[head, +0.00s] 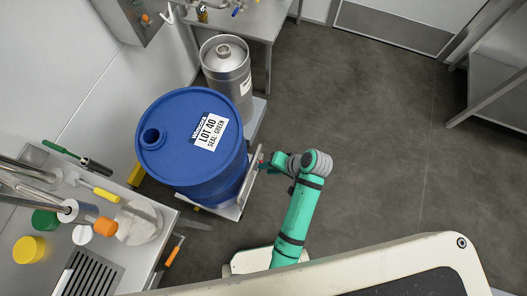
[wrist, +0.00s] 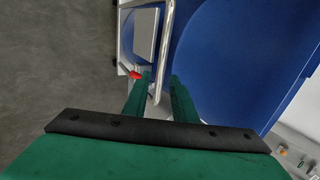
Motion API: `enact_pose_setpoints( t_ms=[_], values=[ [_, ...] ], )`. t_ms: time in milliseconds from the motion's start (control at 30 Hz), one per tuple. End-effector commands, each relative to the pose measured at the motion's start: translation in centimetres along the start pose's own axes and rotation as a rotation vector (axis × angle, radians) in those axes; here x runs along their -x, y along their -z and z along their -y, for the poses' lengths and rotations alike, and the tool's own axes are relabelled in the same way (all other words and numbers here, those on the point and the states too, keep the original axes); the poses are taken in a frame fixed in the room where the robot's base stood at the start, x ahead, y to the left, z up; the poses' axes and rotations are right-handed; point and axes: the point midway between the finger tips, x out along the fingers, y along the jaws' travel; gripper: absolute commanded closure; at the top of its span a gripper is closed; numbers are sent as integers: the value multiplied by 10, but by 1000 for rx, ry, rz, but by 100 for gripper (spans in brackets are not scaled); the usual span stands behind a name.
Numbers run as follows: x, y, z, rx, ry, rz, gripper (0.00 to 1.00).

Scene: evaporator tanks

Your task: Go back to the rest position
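My gripper (wrist: 160,80) shows in the wrist view as two green fingers with a gap between them. A thin pale metal rail (wrist: 167,45) runs down into that gap; it does not appear clamped, and how deep it sits is unclear. In the head view my green arm reaches up from the bottom, with my gripper (head: 264,164) at the right side of the low cart or stand (head: 232,211). This bears a blue drum (head: 185,170) labelled "LOT 40, SEAL: GREEN". The drum also fills the right of the wrist view (wrist: 240,60).
A steel tank (head: 226,68) stands behind the drum. A bench at left holds a green lid (head: 45,221), a yellow lid (head: 29,249) and tools. A small red part (wrist: 135,75) is beside the left finger. Grey floor (head: 375,150) is clear to the right.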

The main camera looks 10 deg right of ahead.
Motion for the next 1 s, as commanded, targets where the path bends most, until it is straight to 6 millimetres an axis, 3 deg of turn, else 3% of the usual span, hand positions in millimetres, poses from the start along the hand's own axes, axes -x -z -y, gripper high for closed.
enact_pose_setpoints(
  t_ms=[733, 1000],
  values=[
    [4, -1, -1, 0, -3, -5, 75],
    [-16, -24, -24, 39, -85, -156, 75]
  ],
)
